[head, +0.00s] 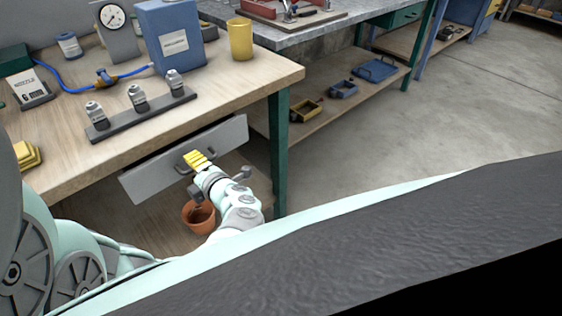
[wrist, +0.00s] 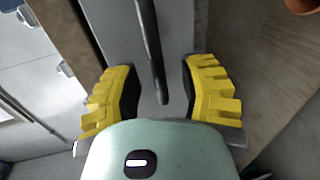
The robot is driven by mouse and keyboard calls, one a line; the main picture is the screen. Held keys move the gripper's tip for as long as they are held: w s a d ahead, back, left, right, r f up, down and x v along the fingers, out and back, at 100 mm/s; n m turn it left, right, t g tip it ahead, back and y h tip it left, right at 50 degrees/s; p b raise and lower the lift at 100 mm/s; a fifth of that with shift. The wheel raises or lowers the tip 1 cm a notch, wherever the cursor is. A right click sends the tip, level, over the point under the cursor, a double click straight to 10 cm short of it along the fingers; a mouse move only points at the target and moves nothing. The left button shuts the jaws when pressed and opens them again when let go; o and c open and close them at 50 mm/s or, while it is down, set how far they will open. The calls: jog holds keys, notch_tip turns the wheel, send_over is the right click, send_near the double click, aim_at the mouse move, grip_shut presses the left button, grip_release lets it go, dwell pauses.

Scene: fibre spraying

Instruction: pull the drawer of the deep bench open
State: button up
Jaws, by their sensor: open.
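The deep bench (head: 230,82) has a wooden top and green legs. Its grey drawer (head: 228,136) shows as a long front panel under the top, and in the wrist view it is a grey strip (wrist: 176,50). A dark bar handle (head: 181,161) is on the drawer front, and it also shows in the wrist view (wrist: 151,45). My gripper (head: 197,160) is at the handle. In the wrist view its yellow fingers (wrist: 162,92) stand open, one on each side of the handle, with gaps visible. I cannot tell how far the drawer stands out.
A terracotta pot (head: 198,217) stands on the lower shelf below my gripper. On the bench top are a yellow cup (head: 240,39), a blue box (head: 170,38) and a dark rack (head: 140,115) with several small fittings. Concrete floor (head: 400,120) is clear to the right.

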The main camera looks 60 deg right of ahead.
jog(key=shift+w, duration=0.3)
jog(key=shift+o, duration=0.3)
grip_shut()
jog(key=shift+s, duration=0.1)
